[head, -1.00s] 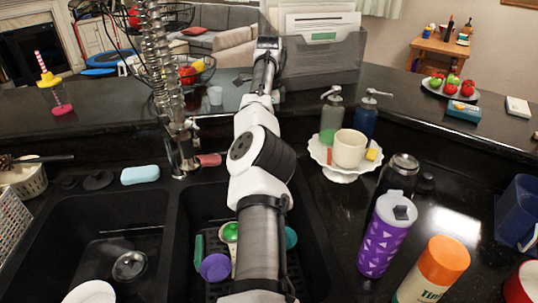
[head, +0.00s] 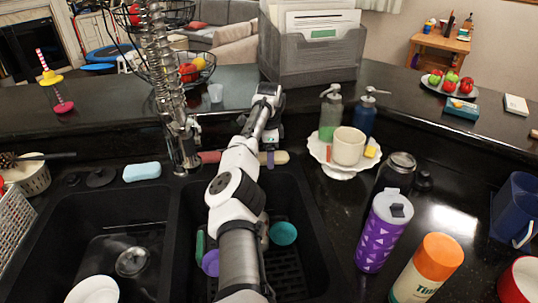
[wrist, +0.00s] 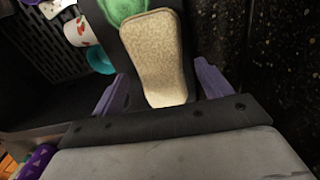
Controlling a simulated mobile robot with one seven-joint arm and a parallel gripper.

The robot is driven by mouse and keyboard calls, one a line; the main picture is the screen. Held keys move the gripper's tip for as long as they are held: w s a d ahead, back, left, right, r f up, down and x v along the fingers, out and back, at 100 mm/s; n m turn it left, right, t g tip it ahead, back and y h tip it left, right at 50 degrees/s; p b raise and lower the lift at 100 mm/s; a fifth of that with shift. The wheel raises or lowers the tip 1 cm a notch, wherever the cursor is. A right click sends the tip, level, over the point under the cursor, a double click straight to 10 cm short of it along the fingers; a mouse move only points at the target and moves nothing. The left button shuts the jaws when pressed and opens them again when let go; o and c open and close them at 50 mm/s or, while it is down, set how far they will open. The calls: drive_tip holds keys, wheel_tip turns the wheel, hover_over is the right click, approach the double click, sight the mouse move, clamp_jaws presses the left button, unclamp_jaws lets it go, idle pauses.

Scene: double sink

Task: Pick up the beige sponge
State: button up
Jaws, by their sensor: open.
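The beige sponge (head: 280,157) lies on the ledge at the back of the right sink basin, partly hidden by my gripper in the head view. In the wrist view the sponge (wrist: 155,55) is a speckled tan block with rounded ends, and its near end sits between the two purple fingers. My gripper (wrist: 161,73) is open around that end, with a visible gap to the left finger; contact on the right side is unclear. In the head view my gripper (head: 269,150) is low at the back edge of the sink.
The right basin holds a teal cup (head: 283,233) and a purple item (head: 211,263). The tall faucet (head: 180,140) stands left of my arm. A white cake stand (head: 341,172) with a cup is to the right. A blue sponge (head: 142,171) lies behind the left basin.

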drive_tip(key=shift+f, duration=0.2)
drive_tip(key=c, duration=1.1)
drive_tip(key=shift+o, duration=0.2)
wheel_tip(320, 180, up, 10)
drive_tip(key=b, duration=0.2)
drive_tip(key=shift+b, duration=0.35)
